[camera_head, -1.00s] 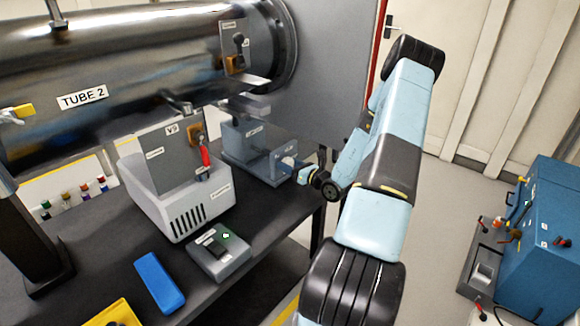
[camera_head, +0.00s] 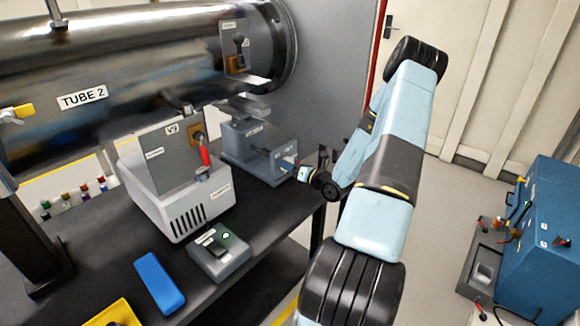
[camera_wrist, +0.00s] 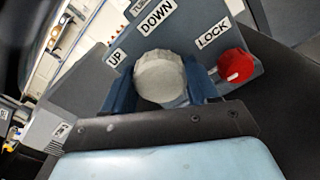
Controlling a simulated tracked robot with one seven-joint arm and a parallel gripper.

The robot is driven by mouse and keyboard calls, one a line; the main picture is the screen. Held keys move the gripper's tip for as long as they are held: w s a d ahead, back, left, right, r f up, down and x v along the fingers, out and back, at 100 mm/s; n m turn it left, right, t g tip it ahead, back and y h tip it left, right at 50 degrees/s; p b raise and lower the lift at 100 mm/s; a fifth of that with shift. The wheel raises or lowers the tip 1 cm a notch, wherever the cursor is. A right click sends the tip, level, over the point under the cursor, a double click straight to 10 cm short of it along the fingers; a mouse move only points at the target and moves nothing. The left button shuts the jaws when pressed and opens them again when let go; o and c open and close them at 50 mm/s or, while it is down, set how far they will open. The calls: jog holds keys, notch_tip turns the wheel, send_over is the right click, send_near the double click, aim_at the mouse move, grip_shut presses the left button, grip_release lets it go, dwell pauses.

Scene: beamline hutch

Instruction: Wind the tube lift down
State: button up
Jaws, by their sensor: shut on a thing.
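The tube lift (camera_head: 247,143) is a grey unit on the black bench, below the large dark tube (camera_head: 130,75) labelled TUBE 2. In the wrist view its panel carries a pale round knob (camera_wrist: 160,76) under UP and DOWN labels, and a red LOCK knob (camera_wrist: 235,66) on the right. My gripper (camera_wrist: 160,88) is shut on the pale knob, one blue finger on each side. In the head view my gripper (camera_head: 300,174) is at the lift's right end, where the knob is hidden or too small to tell.
A small grey control box (camera_head: 220,252), a blue case (camera_head: 158,283) and a yellow item (camera_head: 115,313) lie in front.

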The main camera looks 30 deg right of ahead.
jog(key=shift+d, duration=0.15)
jog(key=o, duration=1)
jog(key=v, duration=1.3)
jog(key=shift+s, duration=0.35)
jog(key=s+a+r+n+g+y, duration=0.2)
jog(key=a+r+n+g+y, duration=0.1)
jog(key=a+r+n+g, duration=0.55)
jog(key=s+a+r+n+g+y, duration=0.25)
jog(key=a+r+n+g, duration=0.35)
jog(key=a+r+n, duration=0.6)
jog(key=s+a+r+n+t+h, duration=0.1)
jog(key=s+r+n+h, duration=0.3)
jog(key=s+r+n, duration=0.1)
jog(key=s+a+r+n+t+h, duration=0.1)
jog(key=s+a+r+n+h, duration=0.1)
jog(key=s+r+n, duration=0.3)
jog(key=s+a+r+n+t+h, duration=0.1)
jog(key=s+a+r+n+h, duration=0.1)
jog(key=s+r+n+h, duration=0.3)
jog(key=shift+s+a+r+n+h, duration=0.1)
jog(key=shift+s+r+n+h, duration=0.2)
jog(key=shift+n, duration=0.4)
jog(key=shift+s+a+f+n+h, duration=0.1)
jog(key=shift+s+n, duration=0.35)
jog(key=shift+n, duration=0.2)
